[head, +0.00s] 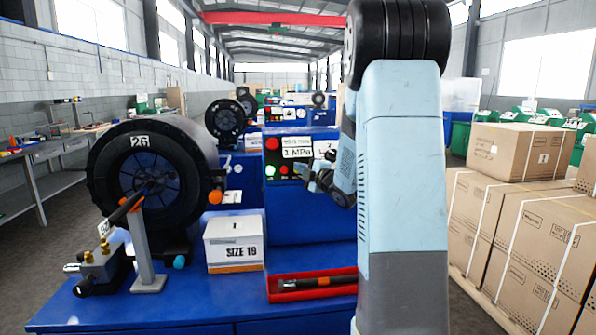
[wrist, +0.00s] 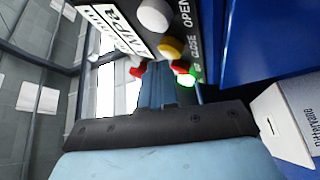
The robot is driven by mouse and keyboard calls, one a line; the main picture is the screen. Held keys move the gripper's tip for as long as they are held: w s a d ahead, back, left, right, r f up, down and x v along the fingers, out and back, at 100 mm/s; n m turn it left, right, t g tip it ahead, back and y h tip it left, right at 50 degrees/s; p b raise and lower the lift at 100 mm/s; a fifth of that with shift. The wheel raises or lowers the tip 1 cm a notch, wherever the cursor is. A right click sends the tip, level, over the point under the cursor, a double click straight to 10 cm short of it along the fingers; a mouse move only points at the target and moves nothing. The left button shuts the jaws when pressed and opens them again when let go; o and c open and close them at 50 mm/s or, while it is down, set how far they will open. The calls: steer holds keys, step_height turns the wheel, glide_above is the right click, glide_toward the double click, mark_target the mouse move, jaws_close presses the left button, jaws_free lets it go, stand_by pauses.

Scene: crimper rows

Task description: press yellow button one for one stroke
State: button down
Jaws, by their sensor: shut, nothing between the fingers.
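The yellow button (wrist: 172,47) is on the dark control panel in the wrist view, between a white button (wrist: 153,15) and a lit green one (wrist: 187,80). Beside the buttons are the words OPEN and CLOSE. My gripper (wrist: 157,72) is shut and empty, its tip end close to the yellow button in the picture. I cannot tell whether they touch. In the head view my gripper (head: 305,172) is in front of the panel (head: 280,156), beside the lit green lamp (head: 270,170), and the yellow button is not clearly visible behind it.
A black machine drum marked 26 (head: 150,180) stands at left on the blue bench (head: 200,308). A SIZE 19 box (head: 234,243) and a red tray (head: 285,295) lie in front of the panel. Stacked cartons (head: 520,215) stand at right.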

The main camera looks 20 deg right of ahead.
steer(key=shift+w+d+f, duration=0.1)
steer(key=shift+w+f, duration=0.15)
steer(key=shift+w, duration=0.1)
stand_by(0.7)
steer(key=shift+s, duration=0.1)
steer(key=shift+s+a+r, duration=0.2)
steer(key=shift+s+r, duration=0.3)
steer(key=shift+s, duration=0.1)
steer(key=shift+s, duration=0.1)
stand_by(0.3)
steer(key=s+r, duration=0.1)
steer(key=s, duration=0.1)
steer(key=s+a+r, duration=0.1)
steer(key=shift+s+r, duration=0.35)
steer(key=shift+s, duration=0.05)
steer(key=shift+a, duration=0.1)
stand_by(1.9)
